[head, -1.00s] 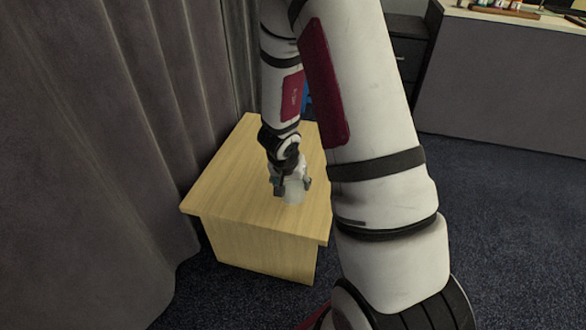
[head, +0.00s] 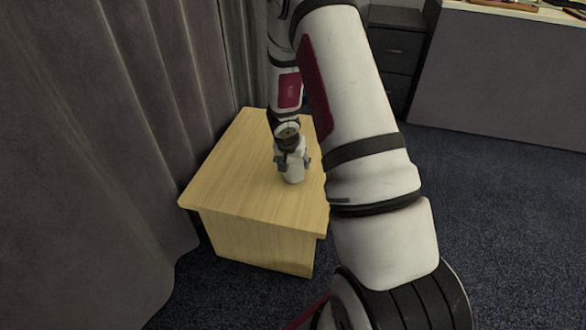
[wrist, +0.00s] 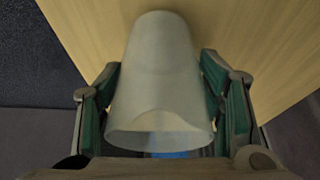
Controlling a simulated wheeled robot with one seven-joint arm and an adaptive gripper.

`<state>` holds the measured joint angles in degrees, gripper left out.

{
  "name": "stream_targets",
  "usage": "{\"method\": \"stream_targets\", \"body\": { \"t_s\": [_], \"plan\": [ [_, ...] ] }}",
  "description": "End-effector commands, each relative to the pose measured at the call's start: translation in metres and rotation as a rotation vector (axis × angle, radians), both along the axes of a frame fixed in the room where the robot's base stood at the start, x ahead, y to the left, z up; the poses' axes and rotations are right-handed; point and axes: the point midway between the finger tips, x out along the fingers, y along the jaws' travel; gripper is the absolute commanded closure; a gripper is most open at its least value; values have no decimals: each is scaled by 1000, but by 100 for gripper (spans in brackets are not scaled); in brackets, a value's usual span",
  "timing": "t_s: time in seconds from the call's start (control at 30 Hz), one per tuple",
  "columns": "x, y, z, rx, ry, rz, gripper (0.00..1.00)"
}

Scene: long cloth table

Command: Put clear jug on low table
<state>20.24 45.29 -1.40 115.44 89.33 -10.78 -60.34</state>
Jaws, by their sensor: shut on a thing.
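The clear jug (wrist: 160,80) is a pale, see-through vessel and fills the middle of the wrist view, between the two fingers. My gripper (wrist: 162,100) is shut on it, with the green-lined fingers on either side. In the head view the jug (head: 294,173) shows below my gripper (head: 292,162), over the right part of the low table (head: 225,190). The table is light wood. I cannot tell whether the jug's base touches the tabletop.
A grey curtain (head: 90,150) hangs close along the table's left side. A dark drawer unit (head: 395,55) and a grey counter (head: 500,80) stand at the back right. The table's left and front top is bare. Dark carpet (head: 490,210) is free at the right.

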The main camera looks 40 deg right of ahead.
Motion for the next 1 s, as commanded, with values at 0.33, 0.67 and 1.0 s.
{"method": "stream_targets", "body": {
  "t_s": [0.33,0.67,1.0],
  "plan": [
    [0,0,-9,0,-1,0,79],
    [0,1,-12,0,0,1,19],
    [0,0,-10,1,-1,0,19]
  ]
}}
